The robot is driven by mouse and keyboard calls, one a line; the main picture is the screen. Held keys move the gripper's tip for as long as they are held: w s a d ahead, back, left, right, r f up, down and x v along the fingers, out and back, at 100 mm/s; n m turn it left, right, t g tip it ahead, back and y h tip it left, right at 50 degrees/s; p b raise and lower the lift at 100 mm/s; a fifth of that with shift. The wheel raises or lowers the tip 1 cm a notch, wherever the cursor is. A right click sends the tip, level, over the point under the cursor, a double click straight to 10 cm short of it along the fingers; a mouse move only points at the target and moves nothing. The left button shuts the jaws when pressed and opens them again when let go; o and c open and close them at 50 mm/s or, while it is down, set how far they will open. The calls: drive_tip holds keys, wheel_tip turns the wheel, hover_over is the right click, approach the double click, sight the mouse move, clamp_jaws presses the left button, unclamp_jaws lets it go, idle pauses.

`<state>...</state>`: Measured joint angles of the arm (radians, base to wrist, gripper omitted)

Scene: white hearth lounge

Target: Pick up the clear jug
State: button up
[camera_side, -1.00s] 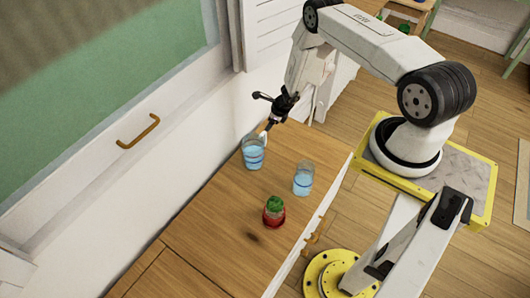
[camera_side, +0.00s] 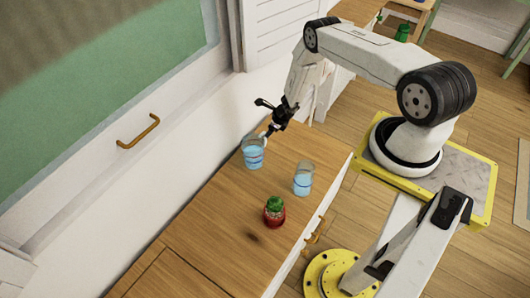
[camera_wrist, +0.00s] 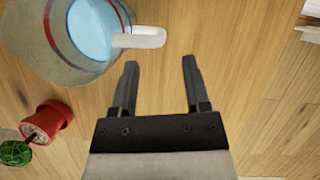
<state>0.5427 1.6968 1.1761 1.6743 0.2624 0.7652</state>
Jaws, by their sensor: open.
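Two clear vessels with blue liquid stand upright on the wooden counter in the side view. One, apparently the clear jug (camera_side: 253,155), is close below my gripper (camera_side: 271,130); the other vessel (camera_side: 303,182) stands to its right and nearer the front edge. In the wrist view a clear jug (camera_wrist: 92,30) with a pale handle (camera_wrist: 140,38) fills the upper left, its far part cut off by the frame. My gripper (camera_wrist: 160,63) is open there, with nothing between the fingers. The handle lies just beyond and left of the fingertips.
A red pot (camera_side: 274,217) with a green top stands nearer the camera on the counter (camera_side: 215,225); it also shows at lower left in the wrist view (camera_wrist: 45,121). The white wall (camera_side: 150,180) runs along the counter's left. The counter's near part is clear.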

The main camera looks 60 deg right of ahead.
drive_tip(key=shift+w+f, duration=0.1)
drive_tip(key=shift+f, duration=0.05)
drive_tip(key=shift+x, duration=2.45)
clamp_jaws()
idle(0.4)
